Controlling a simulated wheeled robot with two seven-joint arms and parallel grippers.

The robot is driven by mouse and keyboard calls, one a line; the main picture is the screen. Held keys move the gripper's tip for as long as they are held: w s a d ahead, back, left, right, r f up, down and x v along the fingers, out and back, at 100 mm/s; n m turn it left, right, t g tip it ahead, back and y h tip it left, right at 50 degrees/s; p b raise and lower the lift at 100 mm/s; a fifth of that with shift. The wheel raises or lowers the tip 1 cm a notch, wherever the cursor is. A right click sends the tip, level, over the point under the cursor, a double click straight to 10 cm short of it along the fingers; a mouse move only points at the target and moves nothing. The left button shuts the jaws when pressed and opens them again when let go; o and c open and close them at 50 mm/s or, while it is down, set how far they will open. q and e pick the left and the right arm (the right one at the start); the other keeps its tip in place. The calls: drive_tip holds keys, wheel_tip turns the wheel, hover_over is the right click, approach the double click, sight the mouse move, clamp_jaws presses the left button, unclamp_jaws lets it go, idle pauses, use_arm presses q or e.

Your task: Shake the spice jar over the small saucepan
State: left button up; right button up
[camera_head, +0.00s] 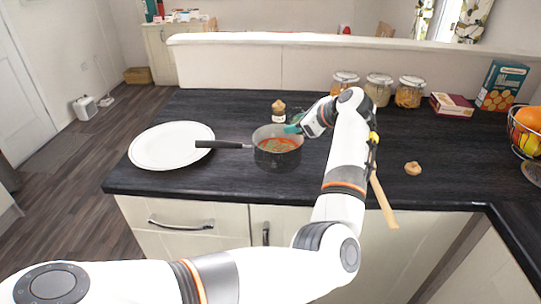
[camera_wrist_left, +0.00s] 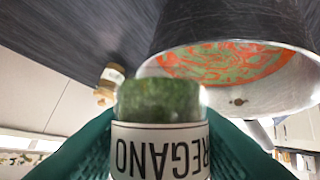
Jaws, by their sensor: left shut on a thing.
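The small saucepan (camera_head: 263,135) stands on the dark counter, its black handle pointing left. It holds red sauce with green flecks, which also shows at the upper right of the left wrist view (camera_wrist_left: 290,93). My left gripper (camera_head: 294,128) is at the pan's right rim, its teal fingers shut on the spice jar. In the left wrist view the jar (camera_wrist_left: 158,101) is glass, full of green herbs, with a white label whose upside-down letters read as oregano. The jar is mostly hidden in the head view; I cannot tell its exact tilt. My right gripper is not in view.
A cork-topped jar (camera_head: 279,114) stands just behind the pan. A white plate (camera_head: 165,147) lies to the left. A wooden utensil (camera_head: 383,203), a small tan object (camera_head: 413,168), storage jars (camera_head: 409,92), boxes (camera_head: 502,85) and a fruit basket (camera_head: 531,170) are to the right.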

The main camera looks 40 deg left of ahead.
use_arm(q)
drive_tip(key=shift+s+a+f+m+g+y+b, duration=0.15)
drive_tip(key=shift+f+m+g+y+b, duration=0.35)
drive_tip(key=shift+y+b, duration=0.35)
drive_tip(key=shift+y, duration=0.35)
drive_tip(key=shift+r+m, duration=0.1)
drive_tip(key=shift+m, duration=0.2)
drive_tip(key=shift+a+r, duration=0.1)
drive_tip(key=shift+s, duration=0.1)
drive_tip(key=shift+a+g, duration=0.1)
drive_tip(key=shift+g, duration=0.2)
